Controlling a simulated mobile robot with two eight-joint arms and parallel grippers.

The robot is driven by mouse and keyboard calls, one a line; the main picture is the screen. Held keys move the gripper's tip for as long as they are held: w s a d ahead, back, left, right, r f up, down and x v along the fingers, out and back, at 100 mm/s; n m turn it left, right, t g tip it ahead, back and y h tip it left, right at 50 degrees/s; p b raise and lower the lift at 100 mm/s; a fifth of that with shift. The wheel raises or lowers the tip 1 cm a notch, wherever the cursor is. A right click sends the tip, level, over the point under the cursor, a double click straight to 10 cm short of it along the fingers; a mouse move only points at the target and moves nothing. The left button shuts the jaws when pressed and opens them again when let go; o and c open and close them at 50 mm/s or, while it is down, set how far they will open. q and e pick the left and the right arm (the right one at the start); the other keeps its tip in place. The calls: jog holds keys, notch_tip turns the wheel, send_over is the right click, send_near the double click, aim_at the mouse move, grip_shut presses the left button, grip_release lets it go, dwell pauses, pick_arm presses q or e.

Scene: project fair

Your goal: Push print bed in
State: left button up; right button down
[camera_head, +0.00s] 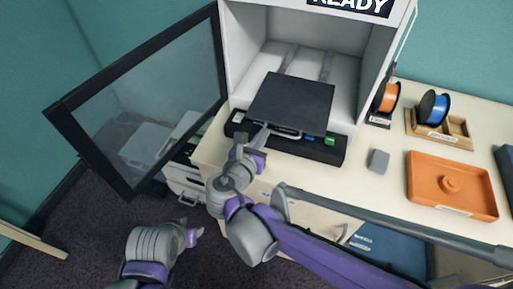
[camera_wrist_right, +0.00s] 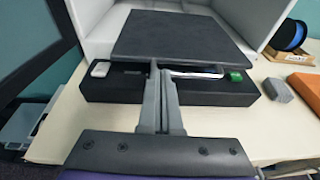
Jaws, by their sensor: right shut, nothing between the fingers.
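The print bed (camera_head: 292,100) is a dark flat plate inside the white printer (camera_head: 240,50). It sticks out forward over the black front base (camera_head: 300,149). A silver handle (camera_head: 285,133) shows at its front edge. My right gripper (camera_head: 265,129) is shut and empty, its fingertips at the bed's front edge beside the handle. In the right wrist view the fingertips (camera_wrist_right: 160,70) overlap the front edge of the bed (camera_wrist_right: 180,35); contact cannot be told. My left gripper (camera_head: 193,235) is low at the left, away from the printer; its fingers are unclear.
The glass door (camera_head: 150,100) stands open to the left. A green button (camera_head: 329,141) is on the base. A grey block (camera_head: 378,160), orange tray (camera_head: 450,205) and orange (camera_head: 387,96) and blue (camera_head: 433,107) spools are to the right on the table.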

aim_at(280, 98)
jog(key=w+d, duration=0.1)
jog(key=w, duration=0.3)
jog(key=w+d, duration=0.1)
jog(key=w, duration=0.3)
jog(key=w+d, duration=0.2)
jog(key=w, duration=0.2)
jog(key=shift+w, duration=0.2)
jog(key=shift+w+d, duration=0.1)
jog(key=shift+w, duration=0.1)
jog(key=shift+r, duration=0.1)
